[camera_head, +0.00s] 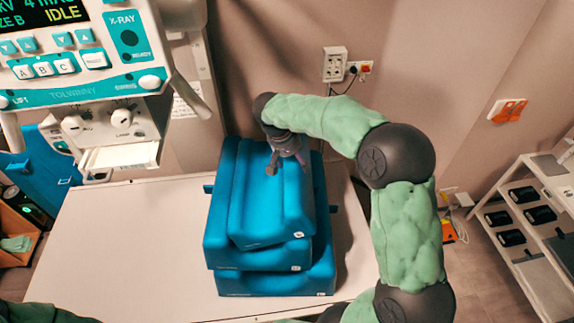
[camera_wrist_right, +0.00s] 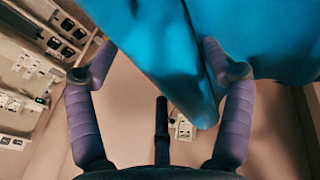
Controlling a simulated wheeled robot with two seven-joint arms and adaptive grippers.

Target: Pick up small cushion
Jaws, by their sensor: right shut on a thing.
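The small cushion (camera_head: 272,212) is blue and lies on top of a stack of blue cushions on the pale table. My right gripper (camera_head: 274,165) comes down over the far end of the stack and is shut on the small cushion. In the right wrist view, blue cushion fabric (camera_wrist_right: 165,50) lies between the two purple fingers (camera_wrist_right: 158,62). The cushion still appears to rest on the stack; any gap beneath it is hidden. My left gripper is not in view.
Larger blue cushions (camera_head: 220,252) lie below it on the table (camera_head: 100,245). An X-ray unit (camera_head: 95,75) hangs over the table's left side. A wall socket (camera_head: 335,64) is behind. A shelf rack (camera_head: 530,215) stands right. The table's left part is clear.

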